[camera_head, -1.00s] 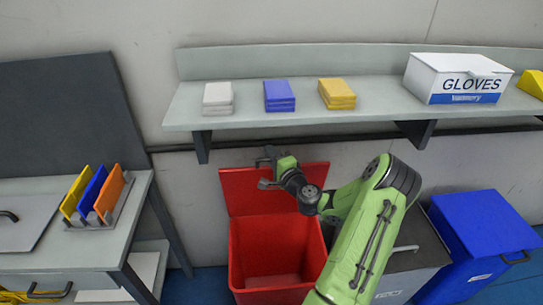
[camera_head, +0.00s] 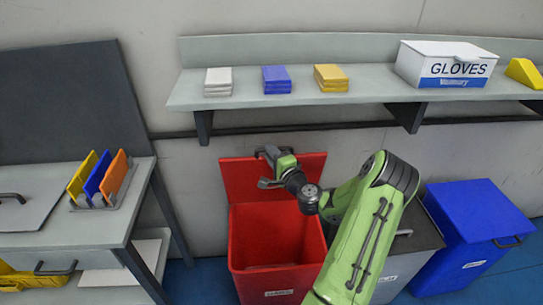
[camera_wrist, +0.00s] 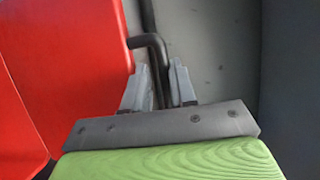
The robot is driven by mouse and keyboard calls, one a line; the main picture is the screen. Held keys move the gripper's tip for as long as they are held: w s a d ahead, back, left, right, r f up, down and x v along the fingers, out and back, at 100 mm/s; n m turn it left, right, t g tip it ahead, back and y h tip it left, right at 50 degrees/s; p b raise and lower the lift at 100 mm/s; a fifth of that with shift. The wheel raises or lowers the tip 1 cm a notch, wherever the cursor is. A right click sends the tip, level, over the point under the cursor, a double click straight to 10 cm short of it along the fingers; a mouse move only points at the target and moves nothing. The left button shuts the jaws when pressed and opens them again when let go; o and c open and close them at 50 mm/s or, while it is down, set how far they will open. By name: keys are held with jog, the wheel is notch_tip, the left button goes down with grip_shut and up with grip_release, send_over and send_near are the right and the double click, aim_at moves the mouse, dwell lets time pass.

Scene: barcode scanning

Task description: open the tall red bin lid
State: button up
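The tall red bin (camera_head: 277,262) stands below the shelf, with its open top showing the inside. Its red lid (camera_head: 240,178) stands raised at the back, close to the wall; it also shows at the left of the wrist view (camera_wrist: 95,40). My gripper (camera_head: 270,167) is at the upper part of the lid. In the wrist view, a dark bent handle (camera_wrist: 150,40) comes off the lid and runs between my two fingers (camera_wrist: 160,85), which sit close around it. The far end of the handle is hidden.
A grey bin (camera_head: 423,238) and a blue bin (camera_head: 468,225) stand right of the red one. The shelf (camera_head: 370,84) above holds stacked cloths and a gloves box (camera_head: 447,64). A table (camera_head: 95,232) with a coloured board rack stands left.

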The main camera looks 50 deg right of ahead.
jog(key=shift+f, duration=0.15)
jog(key=shift+s, duration=0.1)
jog(key=p+v, duration=0.2)
jog(key=v, duration=1.3)
jog(key=shift+s+p, duration=0.3)
jog(key=shift+p, duration=0.1)
jog(key=shift+a, duration=0.1)
